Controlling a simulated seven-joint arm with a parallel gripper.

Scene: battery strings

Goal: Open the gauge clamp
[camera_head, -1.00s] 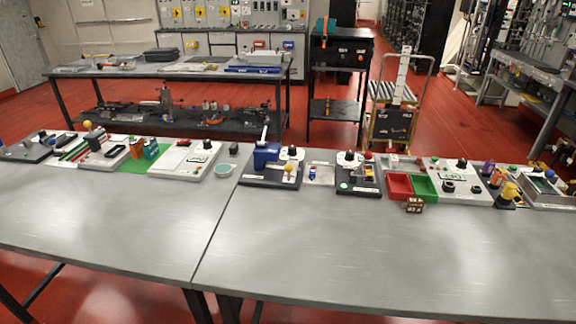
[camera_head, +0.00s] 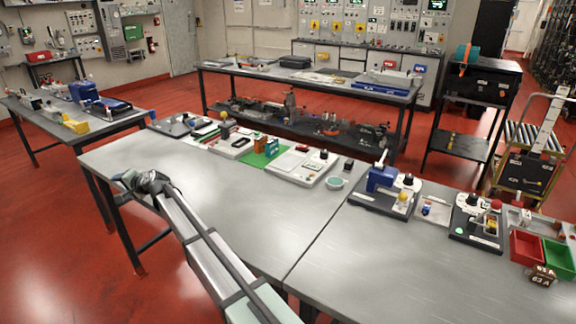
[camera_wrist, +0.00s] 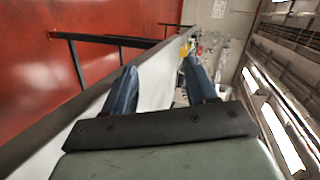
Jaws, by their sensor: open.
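My gripper (camera_head: 130,182) is at the left end of my outstretched arm in the head view, near the left end of the long grey table. In the wrist view its two blue fingers (camera_wrist: 161,88) are spread apart with nothing between them. A blue block-like fixture (camera_head: 381,179) with a pale lever stands on a dark base beside a yellow ball knob (camera_head: 403,196). It may be the gauge clamp; no readable label settles this. My gripper is well to the left of it and apart from it.
The grey table (camera_head: 225,200) is bare along its front. Another bench (camera_head: 110,122) stands at the left.

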